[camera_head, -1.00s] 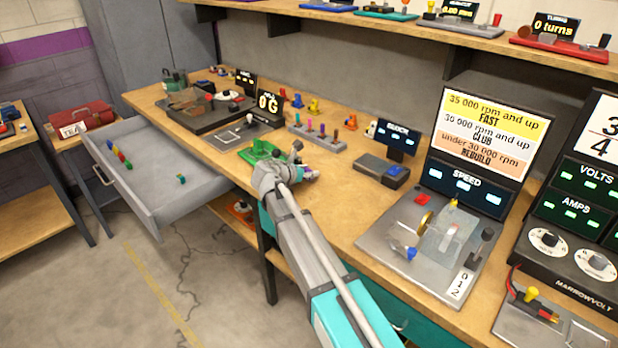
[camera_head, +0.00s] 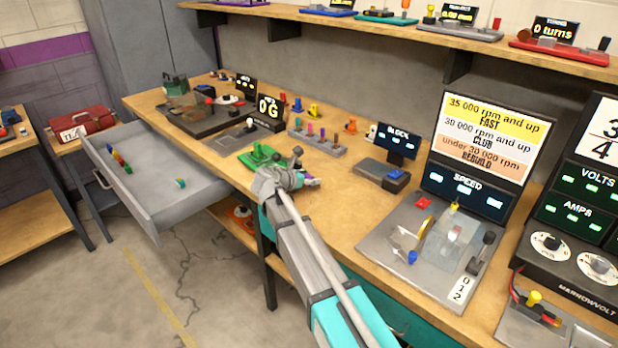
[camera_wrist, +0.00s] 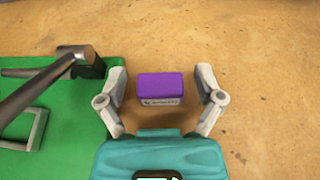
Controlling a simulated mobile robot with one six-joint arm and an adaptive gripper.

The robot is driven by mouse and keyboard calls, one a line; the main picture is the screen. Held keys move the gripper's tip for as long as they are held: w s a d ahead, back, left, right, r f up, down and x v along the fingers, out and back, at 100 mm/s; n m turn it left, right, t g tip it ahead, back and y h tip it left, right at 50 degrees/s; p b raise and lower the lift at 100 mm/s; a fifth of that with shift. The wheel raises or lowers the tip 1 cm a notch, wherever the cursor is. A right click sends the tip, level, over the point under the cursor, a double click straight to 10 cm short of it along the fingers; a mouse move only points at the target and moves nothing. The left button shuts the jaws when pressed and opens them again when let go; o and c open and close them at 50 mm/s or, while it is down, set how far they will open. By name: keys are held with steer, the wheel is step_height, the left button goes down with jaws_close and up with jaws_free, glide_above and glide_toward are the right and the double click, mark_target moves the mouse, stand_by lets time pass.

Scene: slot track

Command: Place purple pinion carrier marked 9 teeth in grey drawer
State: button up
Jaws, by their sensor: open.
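The purple pinion carrier (camera_wrist: 160,87) is a small block on the wooden bench, with a pale label on its near side too small to read. In the wrist view it lies between the two spread fingers of my gripper (camera_wrist: 160,93), with a gap on each side. In the head view my gripper (camera_head: 300,181) is low over the bench, and it mostly hides the carrier. The grey drawer (camera_head: 150,190) is pulled out at the left, with several small coloured pieces inside along its left part and one near its right side.
A green fixture (camera_wrist: 60,110) with a dark lever stands close to my left finger. The drawer's middle has free room.

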steer(key=shift+r, duration=0.15)
steer(key=shift+s+r, duration=0.1)
steer(key=p+v, duration=0.5)
steer(key=v, duration=0.6)
steer(key=shift+s+a, duration=0.25)
steer(key=shift+a, duration=0.05)
